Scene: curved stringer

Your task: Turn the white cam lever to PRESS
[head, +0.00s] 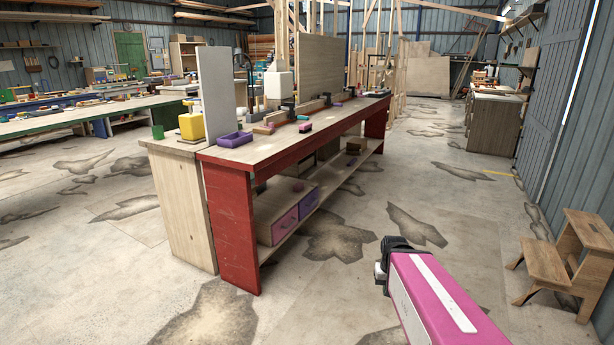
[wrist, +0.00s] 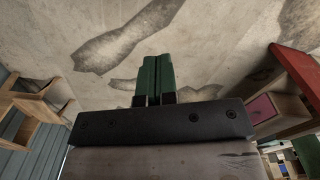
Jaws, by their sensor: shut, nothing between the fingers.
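I cannot make out the white cam lever in either view. A white block-like thing (head: 278,84) stands on the long red workbench (head: 232,222), but it is too small to tell what it is. Small clamps and parts lie along the bench top around it. My gripper (wrist: 155,62) shows in the wrist view as two green fingers, shut together with nothing between them, over bare floor. The bench's red end also shows at the right of the wrist view (wrist: 297,72), apart from the fingers.
A purple tray (head: 235,140), a yellow container (head: 191,126) and upright boards (head: 318,65) stand on the benches. A wooden step stool (head: 568,252) stands at the right. Purple-fronted drawers (head: 285,226) sit on the bench's lower shelf. The floor between bench and stool is clear.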

